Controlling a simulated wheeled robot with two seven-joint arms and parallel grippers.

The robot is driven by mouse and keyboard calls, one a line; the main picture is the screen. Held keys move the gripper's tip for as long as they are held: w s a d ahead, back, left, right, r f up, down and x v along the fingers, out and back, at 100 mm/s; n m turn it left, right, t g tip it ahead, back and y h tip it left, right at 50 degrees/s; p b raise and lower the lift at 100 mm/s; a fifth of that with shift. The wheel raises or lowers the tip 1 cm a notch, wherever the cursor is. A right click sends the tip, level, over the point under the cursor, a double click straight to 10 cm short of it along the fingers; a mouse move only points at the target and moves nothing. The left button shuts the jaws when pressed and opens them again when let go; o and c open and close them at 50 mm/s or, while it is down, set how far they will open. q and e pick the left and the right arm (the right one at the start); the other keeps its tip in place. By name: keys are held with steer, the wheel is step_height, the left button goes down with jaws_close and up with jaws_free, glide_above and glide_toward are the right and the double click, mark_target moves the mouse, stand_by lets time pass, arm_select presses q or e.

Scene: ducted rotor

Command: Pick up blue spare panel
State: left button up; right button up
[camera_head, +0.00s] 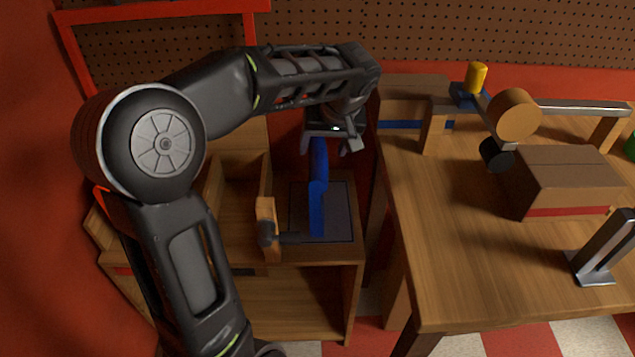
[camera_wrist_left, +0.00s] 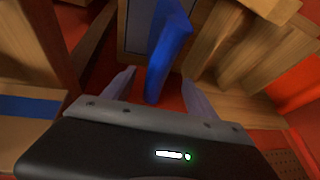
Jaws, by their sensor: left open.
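The blue spare panel (camera_head: 317,195) is a narrow blue piece standing over a dark grey mat (camera_head: 340,215) on the low wooden cabinet. Its far upper end is close to my left gripper (camera_head: 330,148). The gripper points down with its fingers apart. In the left wrist view the blue panel (camera_wrist_left: 165,45) reaches into the gap between the two open fingers of my left gripper (camera_wrist_left: 158,82). I cannot tell whether a finger touches it. My right gripper is not in view.
A wooden post with a dark clamp-like part (camera_head: 267,225) stands just left of the panel. Wooden dividers (camera_head: 235,175) rise further left. At right, the workbench (camera_head: 450,260) holds a cardboard box (camera_head: 560,180), a rotor-like wooden assembly (camera_head: 515,115) and a metal bracket (camera_head: 605,250).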

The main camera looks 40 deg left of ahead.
mark_target(320, 155)
arm_select(q)
steer(key=shift+x, duration=1.05)
steer(key=x, duration=0.5)
steer(key=shift+f, duration=0.1)
jaws_close()
stand_by(0.4)
stand_by(0.4)
